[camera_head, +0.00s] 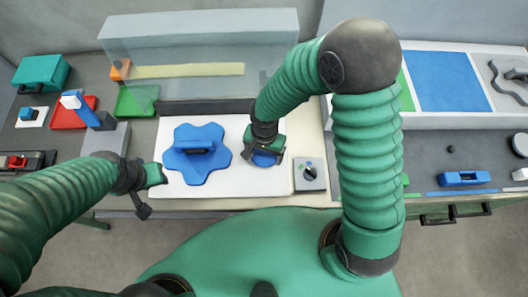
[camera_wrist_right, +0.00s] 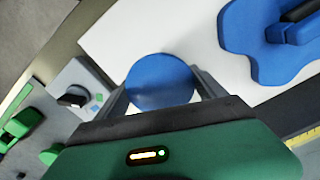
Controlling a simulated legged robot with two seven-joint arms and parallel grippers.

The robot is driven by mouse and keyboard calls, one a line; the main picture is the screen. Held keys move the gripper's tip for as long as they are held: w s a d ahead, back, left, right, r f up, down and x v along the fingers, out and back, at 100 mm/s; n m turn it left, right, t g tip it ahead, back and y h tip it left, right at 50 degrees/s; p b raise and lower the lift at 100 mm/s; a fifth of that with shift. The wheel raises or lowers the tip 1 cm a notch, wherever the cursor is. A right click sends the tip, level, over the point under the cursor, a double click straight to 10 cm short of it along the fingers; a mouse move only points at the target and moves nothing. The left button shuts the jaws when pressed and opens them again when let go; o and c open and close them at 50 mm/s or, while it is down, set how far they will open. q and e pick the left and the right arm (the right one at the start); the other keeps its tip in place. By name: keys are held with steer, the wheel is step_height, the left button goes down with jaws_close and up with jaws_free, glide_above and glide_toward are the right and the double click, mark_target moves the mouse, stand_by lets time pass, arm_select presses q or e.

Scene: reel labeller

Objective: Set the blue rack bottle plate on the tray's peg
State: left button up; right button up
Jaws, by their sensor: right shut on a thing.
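My right gripper (camera_head: 264,157) is low over the right part of the white tray (camera_head: 240,125). It is shut on a round blue disc (camera_wrist_right: 160,82), which sits between its two fingers in the right wrist view. In the head view the blue disc (camera_head: 265,160) shows partly under the gripper. A blue lobed piece (camera_head: 183,165) with a dark bar on top lies on the tray to the left. No peg can be made out. Whether the disc touches the tray is unclear. My left gripper (camera_head: 150,190) is at the tray's left front corner, apparently empty; its opening is unclear.
A small grey box with a dark knob (camera_head: 310,174) stands just right of the tray. A clear panel (camera_head: 200,60) stands behind. Red (camera_head: 75,112) and green (camera_head: 136,101) bins are at the back left. A blue block (camera_head: 464,179) lies far right.

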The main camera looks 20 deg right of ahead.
mark_target(265, 153)
steer(key=shift+f+b, duration=0.95)
steer(key=shift+f, duration=0.15)
stand_by(0.6)
steer(key=o, duration=1.7)
steer(key=shift+a, duration=0.1)
steer(key=shift+c, duration=0.2)
steer(key=shift+r, duration=0.1)
step_height(265, 153, up, 11)
steer(key=p, duration=0.9)
steer(key=shift+p, duration=0.4)
steer(key=s+d+r+n+t+b, duration=0.2)
steer(key=s+d+r+n+b, duration=0.2)
steer(key=d+n, duration=0.3)
steer(key=shift+d+r+n+t+b, duration=0.3)
steer(key=shift+d+b, duration=0.4)
steer(key=shift+d, duration=0.25)
